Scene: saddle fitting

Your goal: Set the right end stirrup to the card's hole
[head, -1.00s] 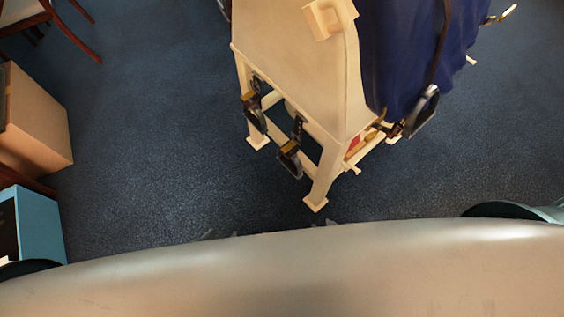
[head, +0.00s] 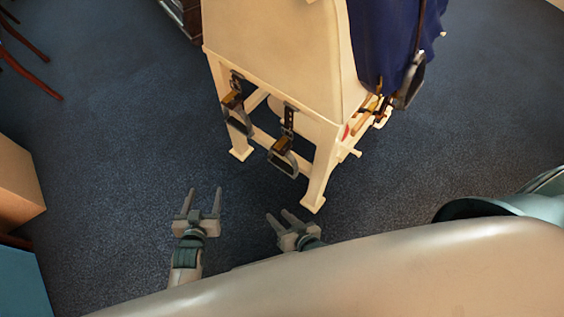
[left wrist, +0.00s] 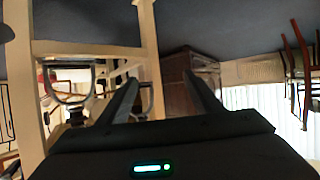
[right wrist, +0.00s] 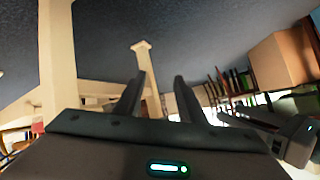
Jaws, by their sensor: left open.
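Two end stirrups hang on dark straps from the near end of the cream wooden stand (head: 331,150). The right end stirrup (head: 283,160) hangs lower in the head view, beside the near leg. The left end stirrup (head: 240,122) hangs further left. In the left wrist view, a stirrup's grey bow (left wrist: 68,98) shows left of my fingers, apart from them. My left gripper (head: 203,190) is open and empty, left of the stirrups. My right gripper (head: 279,214) is open and empty, just below the right end stirrup in the picture.
A blue cloth (head: 385,45) drapes over the stand, with another stirrup (head: 410,88) on that side. A cardboard box (head: 18,185) and a blue box (head: 20,280) are at left. Chair legs (head: 30,60) show at upper left. Carpet left of the stand is clear.

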